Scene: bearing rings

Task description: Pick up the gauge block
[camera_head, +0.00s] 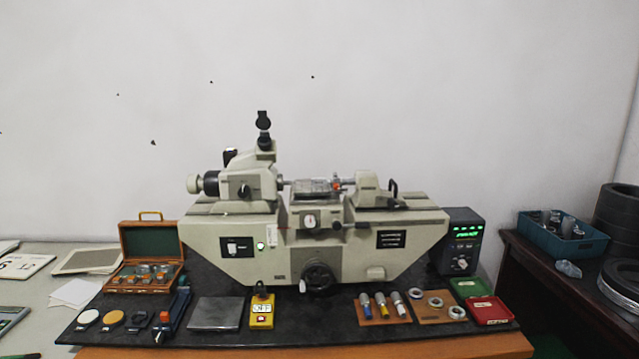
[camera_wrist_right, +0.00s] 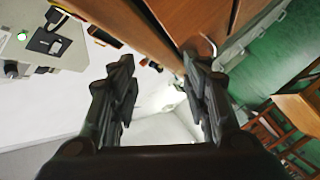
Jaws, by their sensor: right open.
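No piece stands out clearly as the gauge block; the small parts are too small to tell. An open wooden case (camera_head: 147,284) with several small metallic pieces stands at the left of the black mat. A flat grey metal plate (camera_head: 215,314) lies on the mat, right of the case. The grey-green measuring machine (camera_head: 245,270) stands behind, with a small stage (camera_head: 318,187) in its middle. My right gripper (camera_wrist_right: 158,62) shows in the right wrist view, its two fingers apart with nothing between them. Neither gripper shows in the head view.
A yellow device (camera_head: 262,312), a blue-and-black stand (camera_head: 173,312), a board with several coloured cylinders (camera_head: 384,307), a board with rings (camera_head: 436,306) and a red tray (camera_head: 488,310) line the front. A blue bin (camera_head: 562,238) stands right. Wooden furniture (camera_wrist_right: 205,25) shows in the wrist view.

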